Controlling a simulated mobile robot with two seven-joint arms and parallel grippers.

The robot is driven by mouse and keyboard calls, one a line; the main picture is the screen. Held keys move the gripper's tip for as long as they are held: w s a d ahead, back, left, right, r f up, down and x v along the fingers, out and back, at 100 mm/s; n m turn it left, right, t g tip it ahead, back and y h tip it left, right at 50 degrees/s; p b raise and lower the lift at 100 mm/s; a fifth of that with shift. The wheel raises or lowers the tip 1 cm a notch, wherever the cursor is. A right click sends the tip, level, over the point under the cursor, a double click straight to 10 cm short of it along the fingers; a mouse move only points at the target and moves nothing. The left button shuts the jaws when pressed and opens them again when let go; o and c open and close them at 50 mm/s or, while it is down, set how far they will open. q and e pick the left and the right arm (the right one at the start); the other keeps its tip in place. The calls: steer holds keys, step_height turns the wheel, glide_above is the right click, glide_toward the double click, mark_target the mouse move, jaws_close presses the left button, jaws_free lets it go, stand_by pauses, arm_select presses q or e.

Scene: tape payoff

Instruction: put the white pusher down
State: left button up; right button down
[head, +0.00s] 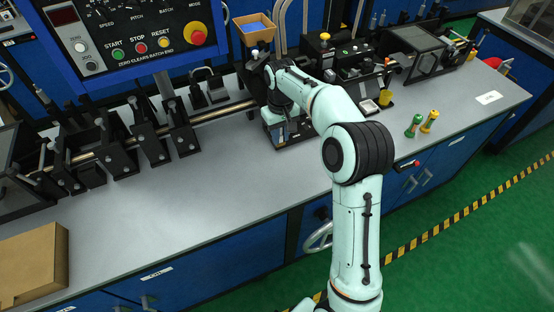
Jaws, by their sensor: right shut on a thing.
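My right arm reaches in from the bottom and bends left over the bench. My right gripper (274,113) is at its far end, low over a small dark station near the middle of the bench. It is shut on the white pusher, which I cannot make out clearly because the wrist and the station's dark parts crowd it. I cannot tell whether the pusher touches anything below. My left gripper is not in view.
A row of black brackets on a metal bar (205,117) runs left. A tan bin (254,32) stands behind the gripper. Green (414,125) and yellow (430,121) pieces stand at right. A cardboard box (32,265) lies front left. The bench front (200,200) is clear.

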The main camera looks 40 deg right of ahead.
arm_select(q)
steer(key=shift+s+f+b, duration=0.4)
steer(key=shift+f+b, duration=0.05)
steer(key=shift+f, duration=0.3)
arm_select(e)
step_height(320, 180, down, 11)
steer(key=shift+w+r, duration=0.1)
steer(key=shift+f, duration=0.25)
steer(key=c, duration=1)
jaws_free()
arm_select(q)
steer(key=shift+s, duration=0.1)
